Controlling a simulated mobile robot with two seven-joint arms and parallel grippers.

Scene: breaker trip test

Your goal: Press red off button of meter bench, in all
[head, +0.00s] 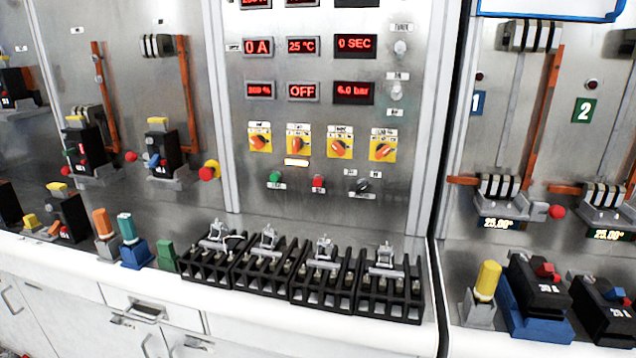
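The meter bench is the grey metal panel (330,195) in the middle of the head view. Its red button (318,182) sits low on the panel, with a green button (275,178) to its left and a dark switch (362,185) to its right. The red displays read 0 A, 25 °C, 0 SEC, OFF (303,91) and 6.0 bar. Nothing covers the red button. Neither of my grippers is in view.
Several black terminal blocks (322,275) stand on the white bench below the panel. Orange rotary switches (340,146) are above the buttons. A larger red knob on a yellow base (209,171) is on the left panel. Breakers (540,290) stand at right.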

